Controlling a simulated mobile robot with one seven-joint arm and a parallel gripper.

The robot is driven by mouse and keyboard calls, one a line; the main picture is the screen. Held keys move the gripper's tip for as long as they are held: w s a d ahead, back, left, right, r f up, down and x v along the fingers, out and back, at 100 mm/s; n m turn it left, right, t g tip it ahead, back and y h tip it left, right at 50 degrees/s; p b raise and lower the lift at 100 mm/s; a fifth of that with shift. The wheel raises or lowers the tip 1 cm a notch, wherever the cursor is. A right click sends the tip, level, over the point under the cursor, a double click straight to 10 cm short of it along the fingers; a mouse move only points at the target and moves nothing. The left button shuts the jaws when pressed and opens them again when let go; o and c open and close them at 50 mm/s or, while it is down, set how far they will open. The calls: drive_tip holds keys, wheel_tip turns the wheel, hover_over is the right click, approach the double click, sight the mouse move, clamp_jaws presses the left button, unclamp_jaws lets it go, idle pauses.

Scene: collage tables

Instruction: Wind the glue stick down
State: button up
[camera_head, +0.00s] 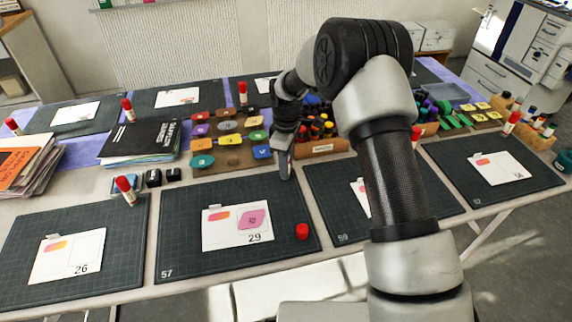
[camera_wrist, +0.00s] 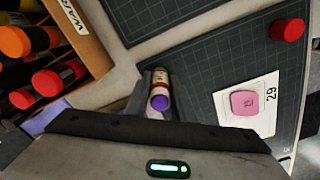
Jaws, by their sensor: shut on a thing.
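My gripper (camera_head: 284,172) is over the back right of the mat numbered 57 in the head view. In the wrist view my gripper (camera_wrist: 161,105) is shut on a glue stick (camera_wrist: 160,78), with a finger on each side of it. The stick has a white and red body and its round purple end faces the wrist camera; no cap is on that end. I cannot make the stick out clearly in the head view. A loose red cap (camera_head: 302,231) stands on the mat; it also shows in the wrist view (camera_wrist: 287,30).
The mat (camera_head: 175,245) holds a white card (camera_head: 222,236) with an orange and a pink piece. Other glue sticks, such as one at left (camera_head: 126,190), stand around.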

drive_tip(key=n+p, duration=0.1)
drive_tip(key=n, duration=0.5)
drive_tip(key=shift+d, duration=0.1)
drive_tip(key=n+p, duration=0.1)
drive_tip(key=n, duration=0.4)
drive_tip(key=shift+f+n, duration=0.1)
drive_tip(key=shift+n, duration=0.3)
drive_tip(key=o, duration=1)
drive_tip(key=shift+w, duration=0.1)
drive_tip(key=shift+o, duration=0.5)
drive_tip(key=o, duration=0.5)
drive_tip(key=shift+r, duration=0.2)
